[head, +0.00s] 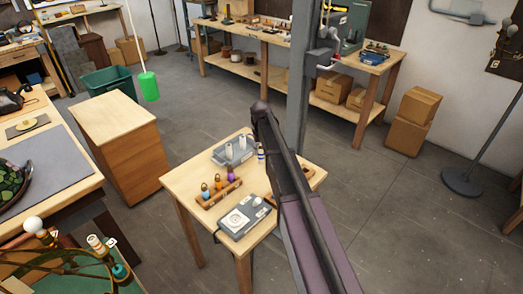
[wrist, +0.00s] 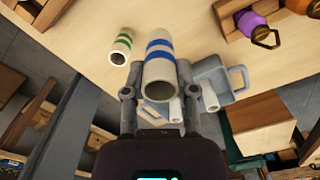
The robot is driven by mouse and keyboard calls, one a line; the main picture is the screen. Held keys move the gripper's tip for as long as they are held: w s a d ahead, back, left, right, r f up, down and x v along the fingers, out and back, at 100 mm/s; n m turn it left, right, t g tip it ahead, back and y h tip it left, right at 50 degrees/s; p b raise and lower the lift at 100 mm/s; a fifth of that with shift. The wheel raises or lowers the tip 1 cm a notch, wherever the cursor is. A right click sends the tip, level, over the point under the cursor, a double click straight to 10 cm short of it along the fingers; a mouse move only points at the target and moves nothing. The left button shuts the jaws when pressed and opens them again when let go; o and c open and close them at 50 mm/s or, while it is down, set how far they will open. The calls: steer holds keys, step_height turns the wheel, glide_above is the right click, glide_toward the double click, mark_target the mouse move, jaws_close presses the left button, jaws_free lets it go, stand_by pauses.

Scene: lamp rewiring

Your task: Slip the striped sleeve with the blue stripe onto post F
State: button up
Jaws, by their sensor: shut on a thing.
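The white sleeve with blue stripes (wrist: 158,62) is between the fingers of my gripper (wrist: 157,84) in the wrist view, its open end facing the camera. The gripper is shut on it. In the head view, a small part of a blue-striped sleeve (head: 261,154) shows beside my arm, which hides the gripper there. A white sleeve with green stripes (wrist: 121,48) stands apart on the wooden table, left of the held sleeve. I cannot read the letter F on any post in either view.
A grey tray (head: 220,160) with white cylinders stands on the small table (head: 185,180). A wooden block (head: 212,199) with coloured hooked pieces and a grey box (head: 232,228) are in front of it. A grey pillar (head: 299,80) rises behind the table.

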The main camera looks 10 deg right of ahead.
steer(key=shift+r, duration=0.1)
stand_by(0.3)
step_height(320, 180, up, 6)
steer(key=p, duration=0.5)
steer(key=shift+f+p, duration=0.2)
steer(key=shift+p, duration=0.2)
